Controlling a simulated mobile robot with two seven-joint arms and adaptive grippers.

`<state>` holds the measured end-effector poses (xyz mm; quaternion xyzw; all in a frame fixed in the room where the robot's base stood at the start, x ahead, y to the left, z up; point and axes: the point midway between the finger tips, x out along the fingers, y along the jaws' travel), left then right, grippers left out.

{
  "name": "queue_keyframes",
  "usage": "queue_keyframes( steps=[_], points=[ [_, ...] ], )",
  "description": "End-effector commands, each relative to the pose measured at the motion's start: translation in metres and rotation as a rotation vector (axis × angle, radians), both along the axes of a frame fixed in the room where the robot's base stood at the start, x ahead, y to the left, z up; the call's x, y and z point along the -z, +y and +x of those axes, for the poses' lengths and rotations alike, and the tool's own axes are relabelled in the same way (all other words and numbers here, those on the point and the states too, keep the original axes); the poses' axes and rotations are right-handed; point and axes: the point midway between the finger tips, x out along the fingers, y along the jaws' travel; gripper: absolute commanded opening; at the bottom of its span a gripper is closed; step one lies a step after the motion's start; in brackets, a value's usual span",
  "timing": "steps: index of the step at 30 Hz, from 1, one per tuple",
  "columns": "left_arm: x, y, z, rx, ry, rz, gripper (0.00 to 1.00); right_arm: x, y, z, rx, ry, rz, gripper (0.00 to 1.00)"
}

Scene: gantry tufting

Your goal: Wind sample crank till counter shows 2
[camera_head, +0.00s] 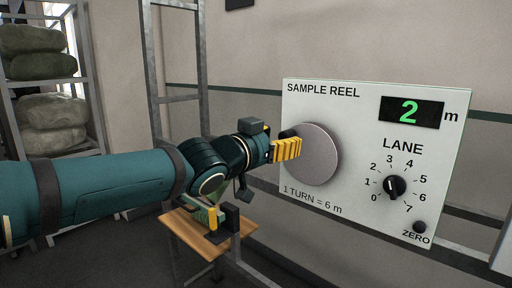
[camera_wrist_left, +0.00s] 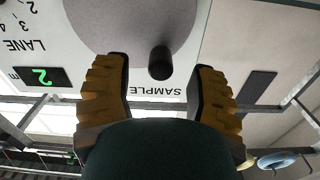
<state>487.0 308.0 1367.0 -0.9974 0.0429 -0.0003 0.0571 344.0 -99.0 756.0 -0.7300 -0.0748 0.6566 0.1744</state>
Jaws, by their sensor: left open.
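The sample reel panel (camera_head: 360,200) is white, and its green counter (camera_head: 411,111) reads 2 m. The round grey crank disc (camera_head: 314,155) is on the panel's left part. Its dark crank knob (camera_wrist_left: 160,63) shows in the left wrist view, between my open fingers and apart from both. In the head view the knob (camera_head: 289,133) shows at the disc's upper left, partly hidden by my gripper. My left gripper (camera_head: 288,149) is open, with yellow fingers in front of the disc's left edge.
The lane dial (camera_head: 396,187) and the dark zero button (camera_head: 419,227) are right of the disc. A small wooden table (camera_head: 190,238) stands below my left arm. Shelves with stacked sacks (camera_head: 50,112) stand at the left. A grey metal frame post (camera_head: 160,105) rises behind my arm.

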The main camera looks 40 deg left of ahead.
Motion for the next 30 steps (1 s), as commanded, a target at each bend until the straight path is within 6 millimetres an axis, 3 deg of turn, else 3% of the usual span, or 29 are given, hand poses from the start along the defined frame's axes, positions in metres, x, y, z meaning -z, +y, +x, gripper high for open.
queue_keyframes(
  steps=[6, 13, 19, 30],
  points=[
    [-0.002, 0.002, -0.041, 0.004, -0.006, -0.001, 0.57, 0.000, 0.000, 0.000, 0.000, 0.000, 0.000, 0.47],
    [-0.002, 0.005, -0.071, 0.002, -0.004, 0.000, 0.57, 0.000, 0.000, 0.000, 0.000, 0.000, 0.000, 0.47],
    [0.000, 0.007, -0.083, 0.001, 0.000, 0.000, 0.57, 0.000, 0.000, 0.000, 0.000, 0.000, 0.000, 0.47],
    [0.000, 0.007, -0.085, 0.001, 0.001, 0.000, 0.57, 0.000, 0.000, 0.000, 0.000, 0.000, 0.000, 0.47]
  ],
)
